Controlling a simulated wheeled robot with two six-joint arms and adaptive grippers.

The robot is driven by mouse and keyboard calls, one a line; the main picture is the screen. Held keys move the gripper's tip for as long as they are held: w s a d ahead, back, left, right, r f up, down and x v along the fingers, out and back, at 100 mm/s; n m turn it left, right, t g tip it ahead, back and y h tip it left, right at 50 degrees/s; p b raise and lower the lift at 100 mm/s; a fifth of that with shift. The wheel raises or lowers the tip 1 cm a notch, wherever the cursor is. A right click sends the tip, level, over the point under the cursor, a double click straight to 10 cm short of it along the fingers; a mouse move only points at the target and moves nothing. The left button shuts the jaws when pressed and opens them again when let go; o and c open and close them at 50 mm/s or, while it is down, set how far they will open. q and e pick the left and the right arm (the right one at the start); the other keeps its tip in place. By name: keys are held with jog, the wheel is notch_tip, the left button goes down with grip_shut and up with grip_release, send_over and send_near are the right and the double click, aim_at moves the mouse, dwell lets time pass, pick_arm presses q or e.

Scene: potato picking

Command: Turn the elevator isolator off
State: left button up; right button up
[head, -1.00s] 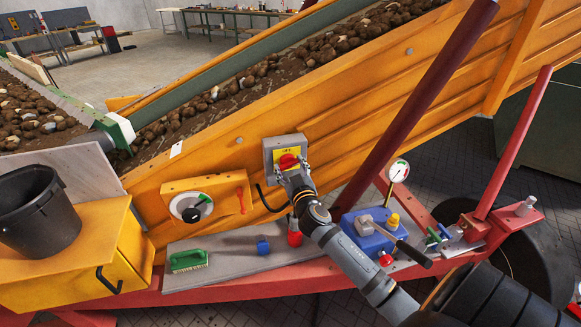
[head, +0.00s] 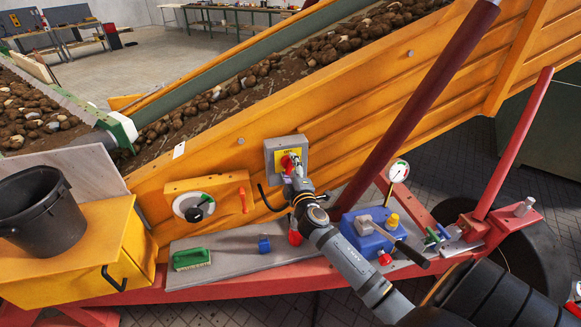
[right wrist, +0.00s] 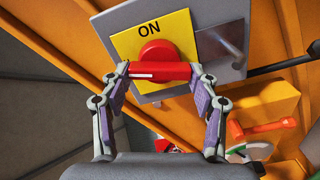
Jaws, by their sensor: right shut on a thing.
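The elevator isolator is a grey box (head: 270,145) with a yellow plate and a red rotary knob (head: 287,163), on the orange conveyor side. The right wrist view shows the yellow plate (right wrist: 126,42) with "ON" above the red knob (right wrist: 155,52). The knob's bar lies crosswise in that view, with a white mark on its left half. My right gripper (head: 293,167) is at the knob. In the right wrist view its fingers (right wrist: 158,72) are shut on the two ends of the bar. My left gripper is not in view.
An orange box with a black dial (head: 193,208) is left of the isolator. On the ledge below are a green brush (head: 191,259), a blue item (head: 264,244) and a blue box with a lever (head: 367,232). A dark red post (head: 430,90) rises right of my gripper.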

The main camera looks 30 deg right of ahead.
jog(key=shift+n+p, duration=0.45)
jog(key=shift+n, duration=1.45)
jog(key=shift+f, duration=0.1)
jog(key=o, duration=1.1)
jog(key=shift+a, duration=0.1)
jog(key=shift+o, duration=0.2)
jog(key=shift+s+a+f, duration=0.1)
jog(key=shift+s, duration=0.25)
jog(key=v, duration=1.1)
